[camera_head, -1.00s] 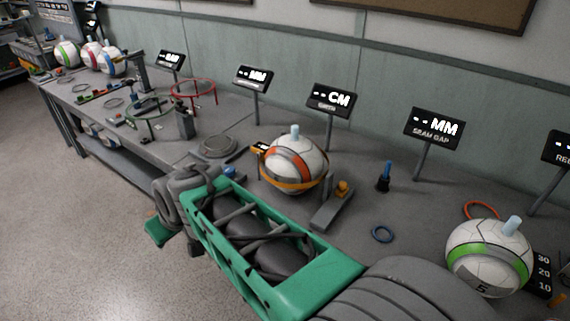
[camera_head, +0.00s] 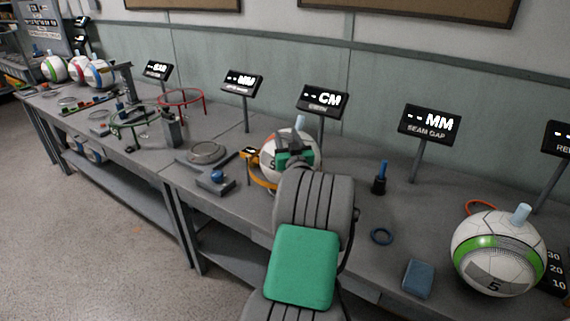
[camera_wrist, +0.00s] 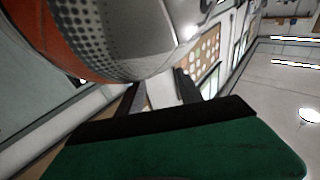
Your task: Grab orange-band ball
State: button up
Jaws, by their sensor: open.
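In the head view the gripper (camera_head: 294,158) is at the ball's near side; contact cannot be told.
A blue-topped tool (camera_head: 380,180) stands behind. Display signs (camera_head: 430,124) line the back. A small blue-knobbed device (camera_head: 217,180) sits left of the ball.

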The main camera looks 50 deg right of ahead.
jog(key=shift+w+d+f, duration=0.3)
jog(key=shift+w+d, duration=0.5)
jog(key=shift+w, duration=0.05)
grip_shut()
dwell(0.7)
jog(key=shift+r, duration=0.1)
